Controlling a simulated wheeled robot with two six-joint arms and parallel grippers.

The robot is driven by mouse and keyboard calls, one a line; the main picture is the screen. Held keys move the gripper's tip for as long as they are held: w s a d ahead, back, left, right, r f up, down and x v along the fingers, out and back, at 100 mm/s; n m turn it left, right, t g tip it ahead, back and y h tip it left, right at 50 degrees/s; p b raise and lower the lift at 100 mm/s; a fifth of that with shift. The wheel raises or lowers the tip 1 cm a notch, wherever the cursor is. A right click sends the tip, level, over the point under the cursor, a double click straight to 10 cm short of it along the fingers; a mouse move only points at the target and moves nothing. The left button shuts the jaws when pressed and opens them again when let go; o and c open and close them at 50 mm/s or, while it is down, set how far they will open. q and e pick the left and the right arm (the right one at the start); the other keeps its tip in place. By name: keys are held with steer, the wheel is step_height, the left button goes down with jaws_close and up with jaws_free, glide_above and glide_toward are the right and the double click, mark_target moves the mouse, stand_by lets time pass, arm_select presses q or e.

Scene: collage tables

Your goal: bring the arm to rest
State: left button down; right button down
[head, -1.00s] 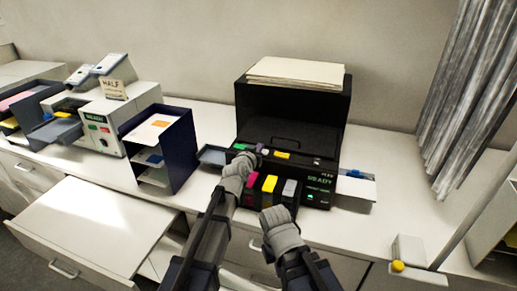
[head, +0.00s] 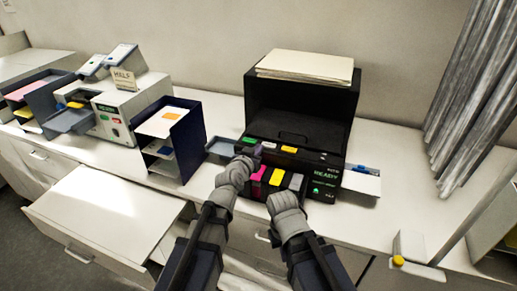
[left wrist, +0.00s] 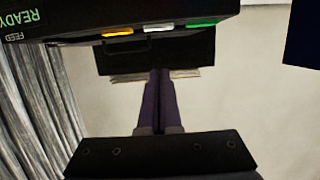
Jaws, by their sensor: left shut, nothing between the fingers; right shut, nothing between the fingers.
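My left gripper (head: 248,158) is shut and empty in the head view, just in front of the black machine's front panel. I cannot tell whether it touches the panel. In the left wrist view its two fingers (left wrist: 160,95) lie together with nothing between them. My right gripper (head: 277,196) is shut and empty, lower and to the right, by the coloured cartridges. The black machine (head: 300,95) has a lit READY panel and bears a stack of pale sheets (head: 305,66). Magenta, yellow and grey cartridges (head: 276,177) sit at its front; the hands partly hide that area.
A dark sorter rack (head: 186,145) stands left of the machine. A pale machine (head: 122,108) stands farther left. A drawer (head: 105,215) is pulled out at the lower left. A small box with a yellow knob (head: 409,245) is at the counter's right front. Grey curtains (head: 465,95) hang at right.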

stand_by(0.3)
arm_select(q)
steer(key=s+a+f+g+y, duration=0.1)
steer(key=s+a+f+g, duration=0.3)
steer(key=s+f+g, duration=0.55)
steer(key=s+a+f+n+g+y, duration=0.4)
steer(key=s+a+f, duration=0.3)
steer(key=s+a, duration=0.4)
steer(key=s+d+f+m+b, duration=0.2)
steer(key=s+d+f+b, duration=0.1)
steer(key=d+f+b, duration=0.1)
steer(key=s+d+f+m+g+y+b, duration=0.1)
steer(key=s+d+f+b, duration=0.3)
steer(key=d, duration=0.4)
steer(key=shift+s+d+f+m+b, duration=0.15)
steer(key=shift+f+m+b, duration=0.45)
steer(key=shift+f+b, duration=0.25)
